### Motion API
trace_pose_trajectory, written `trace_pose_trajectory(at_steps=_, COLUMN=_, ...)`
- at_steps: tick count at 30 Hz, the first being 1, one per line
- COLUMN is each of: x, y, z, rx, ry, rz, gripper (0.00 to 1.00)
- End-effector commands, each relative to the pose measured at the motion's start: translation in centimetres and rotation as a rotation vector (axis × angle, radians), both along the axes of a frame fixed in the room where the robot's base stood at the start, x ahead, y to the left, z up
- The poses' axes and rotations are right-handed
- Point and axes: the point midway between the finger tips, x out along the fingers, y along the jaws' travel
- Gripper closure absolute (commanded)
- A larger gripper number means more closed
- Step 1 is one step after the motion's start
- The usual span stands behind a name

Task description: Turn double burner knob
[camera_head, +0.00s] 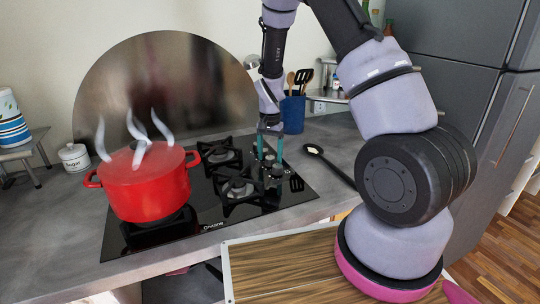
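The black glass hob (210,200) is set into the grey counter, with black burner grates on it. Small dark knobs (275,172) sit in a row along its right side. Which of them is the double burner knob I cannot tell. My gripper (270,158) points down over this row, its two teal fingers apart, with a gap between them. The fingertips are at about knob height. The fingers partly hide the knobs, and I cannot tell whether they touch one.
A steaming red pot (147,187) stands on the left burner. A black spoon (328,165) lies on the counter right of the hob. A blue utensil holder (292,113) stands behind. A white sugar jar (74,158) is at left. A wooden board surface (285,265) is in front.

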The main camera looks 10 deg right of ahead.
Motion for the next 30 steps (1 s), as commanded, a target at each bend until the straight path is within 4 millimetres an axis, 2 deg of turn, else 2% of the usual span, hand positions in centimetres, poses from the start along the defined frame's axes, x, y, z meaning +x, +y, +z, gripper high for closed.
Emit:
trace_pose_trajectory(at_steps=5, x=0.0, y=0.0, z=0.3, rx=0.000, ry=-0.001, rz=0.001, gripper=0.26)
trace_pose_trajectory(at_steps=8, x=0.0, y=0.1, z=1.4, rx=0.001, ry=-0.002, rz=0.001, gripper=0.26)
trace_pose_trajectory(at_steps=15, x=0.1, y=0.1, z=6.2, rx=0.002, ry=-0.005, rz=0.001, gripper=0.26)
trace_pose_trajectory(at_steps=21, x=0.1, y=0.0, z=9.5, rx=0.001, ry=-0.003, rz=0.001, gripper=0.26)
trace_pose_trajectory(at_steps=25, x=0.0, y=0.0, z=10.5, rx=0.001, ry=-0.001, rz=0.000, gripper=0.26)
trace_pose_trajectory(at_steps=30, x=0.0, y=0.0, z=10.8, rx=0.000, ry=0.000, rz=0.001, gripper=0.26)
